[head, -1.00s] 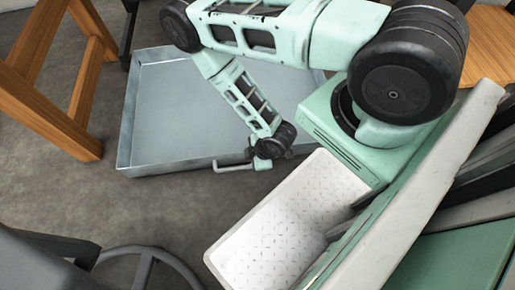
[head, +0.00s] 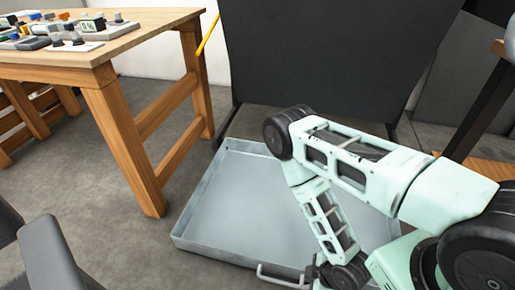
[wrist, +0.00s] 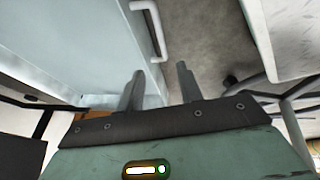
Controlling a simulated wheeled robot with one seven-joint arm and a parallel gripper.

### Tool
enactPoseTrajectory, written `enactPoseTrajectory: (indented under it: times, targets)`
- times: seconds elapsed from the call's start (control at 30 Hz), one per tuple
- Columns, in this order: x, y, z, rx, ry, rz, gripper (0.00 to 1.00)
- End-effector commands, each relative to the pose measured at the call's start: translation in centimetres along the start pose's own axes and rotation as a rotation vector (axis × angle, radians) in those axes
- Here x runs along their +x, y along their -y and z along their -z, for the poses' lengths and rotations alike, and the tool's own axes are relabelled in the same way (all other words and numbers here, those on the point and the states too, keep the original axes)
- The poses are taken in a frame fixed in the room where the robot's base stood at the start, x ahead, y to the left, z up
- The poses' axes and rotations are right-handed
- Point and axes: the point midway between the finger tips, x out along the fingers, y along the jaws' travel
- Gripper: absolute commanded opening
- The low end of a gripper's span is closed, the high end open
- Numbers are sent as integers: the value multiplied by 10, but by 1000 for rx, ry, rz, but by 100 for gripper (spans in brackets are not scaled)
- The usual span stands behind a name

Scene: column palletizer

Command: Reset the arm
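My gripper shows in the wrist view (wrist: 160,88), with its two fingers apart and nothing between them. It is open and empty. In the head view my mint-green arm is folded at the lower right, over the right part of a shallow grey metal tray (head: 196,243) on the floor. The end of the arm is low beside the tray's front edge, and the fingers cannot be made out there. The tray's white handle (wrist: 152,30) shows just ahead of the fingers in the wrist view.
A wooden workbench (head: 130,38) with several small parts on top stands at the left. A dark panel (head: 340,55) rises behind the tray. A dark chair-like object (head: 55,258) is at the lower left. Grey floor (head: 95,185) is open between the bench and the chair.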

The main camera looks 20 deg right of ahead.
Motion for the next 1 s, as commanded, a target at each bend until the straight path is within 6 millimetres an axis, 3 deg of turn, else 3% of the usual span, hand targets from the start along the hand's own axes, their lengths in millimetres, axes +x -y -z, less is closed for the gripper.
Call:
enactPoseTrajectory:
  times: [0.17,0.27,0.47,0.77,1.0]
  targets:
    - [0,-5,9,8,1,3,36]
    - [-3,-16,31,31,5,11,36]
    - [-24,-42,99,109,33,55,36]
    - [-96,-60,190,211,96,127,36]
    - [-177,-56,239,268,163,171,36]
